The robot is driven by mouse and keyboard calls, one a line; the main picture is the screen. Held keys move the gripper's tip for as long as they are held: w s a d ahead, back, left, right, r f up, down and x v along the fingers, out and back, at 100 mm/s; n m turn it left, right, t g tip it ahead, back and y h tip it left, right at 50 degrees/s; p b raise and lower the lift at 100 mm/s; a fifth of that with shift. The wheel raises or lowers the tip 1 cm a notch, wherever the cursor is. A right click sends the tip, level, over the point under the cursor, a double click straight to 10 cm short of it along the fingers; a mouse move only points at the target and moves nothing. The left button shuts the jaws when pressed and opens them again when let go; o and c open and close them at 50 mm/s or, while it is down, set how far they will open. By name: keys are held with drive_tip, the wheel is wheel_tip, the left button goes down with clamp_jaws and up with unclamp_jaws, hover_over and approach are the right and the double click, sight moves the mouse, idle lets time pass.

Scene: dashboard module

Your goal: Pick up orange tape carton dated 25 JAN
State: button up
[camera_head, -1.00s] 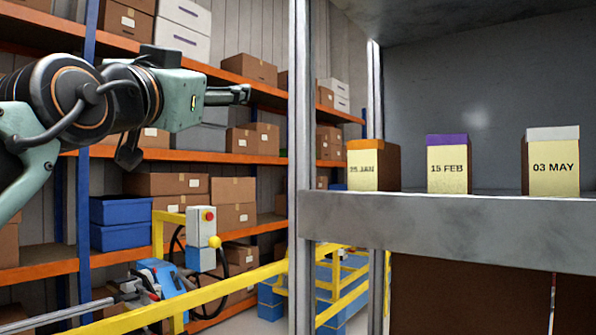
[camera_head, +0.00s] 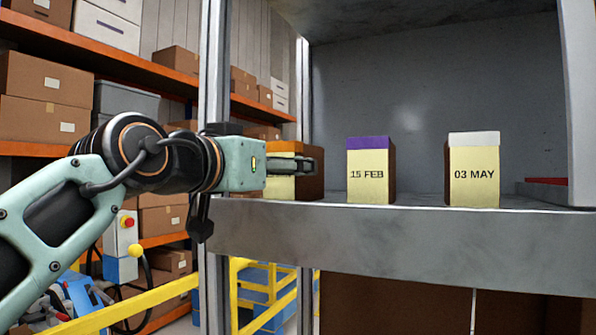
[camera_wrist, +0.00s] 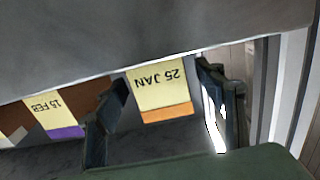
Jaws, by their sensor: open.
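The orange tape carton (camera_wrist: 160,90) shows its cream label reading 25 JAN in the wrist view, upside down there, with an orange band along one end. My gripper (camera_wrist: 163,115) is open, and its two fingers appear on either side of this carton in that view; I cannot tell whether they touch it. In the head view my gripper (camera_head: 312,165) is level with the shelf in front of the same carton (camera_head: 285,188), hiding its date and much of its face.
A purple-topped carton marked 15 FEB (camera_head: 370,172) and a white-topped carton marked 03 MAY (camera_head: 473,172) stand to the right on the grey shelf (camera_head: 400,235). A metal post (camera_head: 213,100) rises at the shelf's left end. Bare shelf lies between the cartons.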

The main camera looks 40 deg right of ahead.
drive_tip(key=p+x, duration=0.1)
drive_tip(key=x, duration=0.5)
drive_tip(key=shift+r, duration=0.1)
drive_tip(key=c, duration=1.6)
drive_tip(key=shift+c, duration=0.2)
wheel_tip(320, 180, up, 18)
drive_tip(key=p, duration=0.4)
drive_tip(key=shift+a, duration=0.15)
